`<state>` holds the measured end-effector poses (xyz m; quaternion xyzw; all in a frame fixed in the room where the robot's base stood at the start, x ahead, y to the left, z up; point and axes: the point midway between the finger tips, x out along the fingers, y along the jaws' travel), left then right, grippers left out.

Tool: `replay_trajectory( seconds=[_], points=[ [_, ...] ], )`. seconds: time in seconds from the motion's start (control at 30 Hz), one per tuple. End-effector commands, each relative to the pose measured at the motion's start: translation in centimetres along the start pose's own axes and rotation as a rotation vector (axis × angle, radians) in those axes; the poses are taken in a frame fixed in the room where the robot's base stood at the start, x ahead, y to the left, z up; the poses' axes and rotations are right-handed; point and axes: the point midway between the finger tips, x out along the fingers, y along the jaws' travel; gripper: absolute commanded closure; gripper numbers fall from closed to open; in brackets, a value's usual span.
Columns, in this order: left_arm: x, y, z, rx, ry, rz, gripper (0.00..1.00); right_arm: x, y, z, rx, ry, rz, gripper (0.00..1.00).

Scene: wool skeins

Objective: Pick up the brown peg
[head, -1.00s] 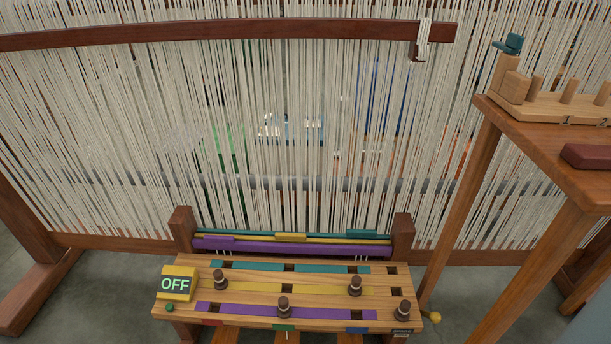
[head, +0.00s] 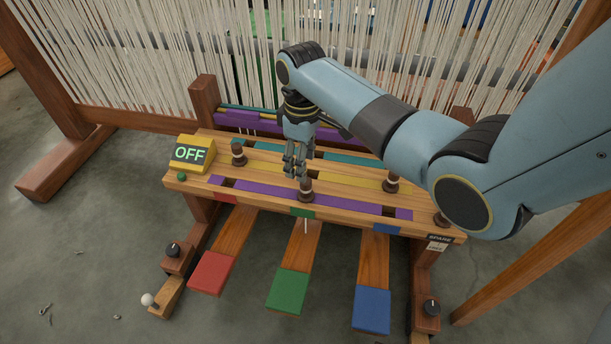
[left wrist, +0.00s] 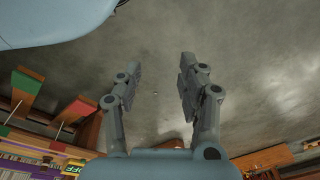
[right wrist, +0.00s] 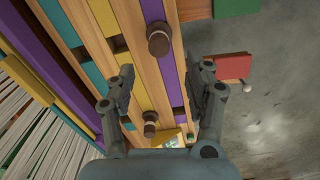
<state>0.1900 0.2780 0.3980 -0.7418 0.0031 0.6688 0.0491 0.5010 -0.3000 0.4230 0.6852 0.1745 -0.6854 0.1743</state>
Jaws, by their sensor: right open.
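Several alike dark brown pegs with a pale band stand upright in the striped wooden board: one on the front purple strip (head: 306,190), one at the left (head: 238,157), one to the right (head: 391,181). My right gripper (head: 296,168) is open and empty, pointing down just behind and above the front peg. In the right wrist view, that front peg (right wrist: 158,42) lies just beyond the open fingertips (right wrist: 167,75), and the left peg (right wrist: 150,122) shows between the fingers. My left gripper (left wrist: 160,65) is open and empty over the floor, outside the head view.
The yellow OFF box (head: 190,154) sits at the board's left end. Red (head: 213,272), green (head: 288,291) and blue (head: 371,309) pedals extend in front below. Loom threads (head: 150,60) stand behind.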

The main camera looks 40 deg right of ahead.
Motion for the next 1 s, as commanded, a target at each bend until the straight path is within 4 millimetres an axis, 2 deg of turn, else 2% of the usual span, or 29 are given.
replay_trajectory(
  seconds=[0.03,0.27,0.6,0.73,0.93,1.0],
  points=[
    [0.0,0.2,-0.3,0.0,0.012,0.004,0.6,1.4,-0.1,0.1,0.0,-0.004,-0.002,0.47],
    [-1.4,0.6,-1.5,0.0,0.052,0.014,0.6,3.0,0.0,0.2,0.001,-0.002,-0.001,0.47],
    [-5.0,1.6,-4.1,0.003,0.156,0.042,0.6,7.3,0.0,0.8,0.001,-0.004,-0.003,0.47],
    [-5.9,1.7,-4.5,0.003,0.173,0.046,0.6,7.5,0.1,0.7,0.001,-0.001,-0.001,0.47],
    [-6.0,1.7,-4.6,0.003,0.175,0.046,0.6,7.3,0.1,0.7,0.001,0.0,0.0,0.47],
    [-6.0,1.7,-4.6,0.003,0.175,0.046,0.6,7.3,0.1,0.7,0.001,0.0,0.0,0.56]
  ],
)
